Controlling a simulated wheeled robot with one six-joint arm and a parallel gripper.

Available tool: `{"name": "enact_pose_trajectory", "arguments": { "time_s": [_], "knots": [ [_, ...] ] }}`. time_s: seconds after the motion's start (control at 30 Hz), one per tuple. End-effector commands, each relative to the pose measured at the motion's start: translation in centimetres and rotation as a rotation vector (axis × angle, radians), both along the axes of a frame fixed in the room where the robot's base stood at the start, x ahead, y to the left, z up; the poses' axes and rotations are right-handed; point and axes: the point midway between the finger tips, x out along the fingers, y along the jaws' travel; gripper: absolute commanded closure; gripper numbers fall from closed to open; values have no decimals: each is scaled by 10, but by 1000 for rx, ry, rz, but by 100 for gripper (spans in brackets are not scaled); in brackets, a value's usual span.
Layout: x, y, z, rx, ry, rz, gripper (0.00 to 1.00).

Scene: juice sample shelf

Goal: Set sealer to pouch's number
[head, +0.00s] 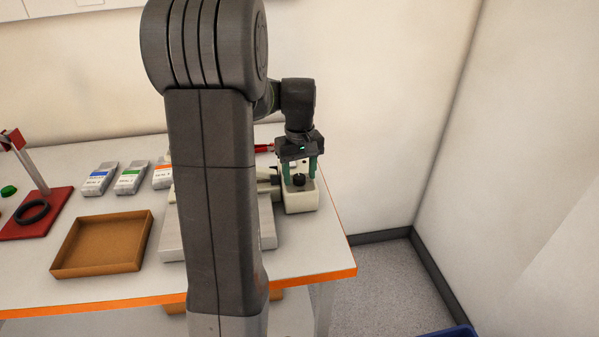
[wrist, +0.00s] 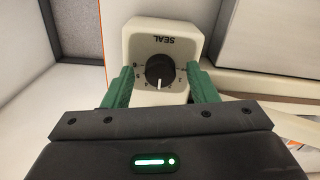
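The sealer's cream control box (head: 301,198) stands at the right end of the table. In the wrist view its face (wrist: 190,40) reads SEAL upside down, above a black dial knob (wrist: 160,70) with a white pointer line and a ring of small marks. The knob (head: 298,180) also shows in the head view. My gripper (head: 299,170) points down over the box. Its green fingers are open, one on each side of the knob, apparently apart from it.
An empty brown tray (head: 146,240) lies at the front left. A red stand (head: 38,214) with a black ring is at far left. My arm hides much of the sealer's metal bed (head: 171,240). The table's orange edge (head: 320,278) is close to the box.

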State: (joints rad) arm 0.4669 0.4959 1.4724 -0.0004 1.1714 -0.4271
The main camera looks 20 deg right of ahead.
Motion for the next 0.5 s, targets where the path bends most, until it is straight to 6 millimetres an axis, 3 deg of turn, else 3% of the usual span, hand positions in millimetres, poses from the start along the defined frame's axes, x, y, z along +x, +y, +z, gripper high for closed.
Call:
{"name": "enact_pose_trajectory", "arguments": {
  "time_s": [0.27,0.5],
  "knots": [
    [0,0,1,1,1,0,48],
    [1,0,35,-2,-4,0,48]
  ]
}}
